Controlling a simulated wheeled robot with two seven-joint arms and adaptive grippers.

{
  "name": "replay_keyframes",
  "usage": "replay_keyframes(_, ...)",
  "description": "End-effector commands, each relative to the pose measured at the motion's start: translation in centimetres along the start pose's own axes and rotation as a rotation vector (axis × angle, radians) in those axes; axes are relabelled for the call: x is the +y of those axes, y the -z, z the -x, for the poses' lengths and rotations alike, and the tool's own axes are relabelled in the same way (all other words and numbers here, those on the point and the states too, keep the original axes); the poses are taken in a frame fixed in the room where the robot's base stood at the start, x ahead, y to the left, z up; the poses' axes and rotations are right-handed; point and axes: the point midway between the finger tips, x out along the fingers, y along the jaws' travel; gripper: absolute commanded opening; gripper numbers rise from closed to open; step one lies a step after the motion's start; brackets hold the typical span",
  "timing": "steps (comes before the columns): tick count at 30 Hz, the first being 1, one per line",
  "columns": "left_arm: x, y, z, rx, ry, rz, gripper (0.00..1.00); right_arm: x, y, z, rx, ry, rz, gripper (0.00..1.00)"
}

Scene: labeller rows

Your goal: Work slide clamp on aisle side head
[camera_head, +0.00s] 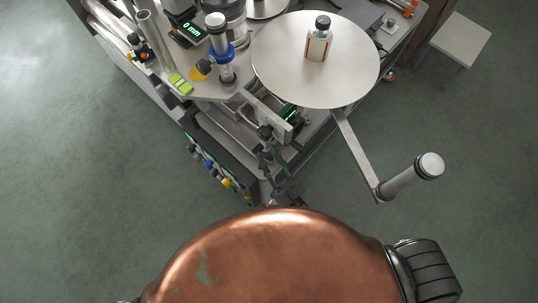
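A labelling machine fills the top middle. Its near head has a grey slide bracket (270,108) with a dark knob (265,132) and a small green-lit readout (289,115). I cannot tell for sure which knob is the slide clamp. My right gripper (268,158), dark and small, reaches up from behind my copper-coloured body to just below that knob. I cannot tell whether it touches the knob, or whether its fingers are open or shut. My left gripper is not in view.
An arm with a grey roller (410,178) juts out to the right. A "0 mm" readout (192,29) stands upper left. A stool (460,42) is far right. Green floor is free on both sides.

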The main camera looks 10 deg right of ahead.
Motion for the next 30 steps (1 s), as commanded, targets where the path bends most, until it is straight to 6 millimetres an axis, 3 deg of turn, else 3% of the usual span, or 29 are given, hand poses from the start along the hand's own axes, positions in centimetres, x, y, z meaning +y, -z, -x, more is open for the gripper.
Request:
replay_keyframes(5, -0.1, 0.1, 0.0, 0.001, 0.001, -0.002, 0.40, 0.0, -0.1, 1.0, -0.003, 0.000, 0.000, 0.31)
replay_keyframes(21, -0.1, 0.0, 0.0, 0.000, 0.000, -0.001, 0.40, 0.0, -0.1, 10.8, -0.003, 0.000, 0.000, 0.31)
replay_keyframes(30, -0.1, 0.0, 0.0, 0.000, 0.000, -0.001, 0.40, 0.1, 0.0, 12.1, 0.001, 0.000, 0.000, 0.31)
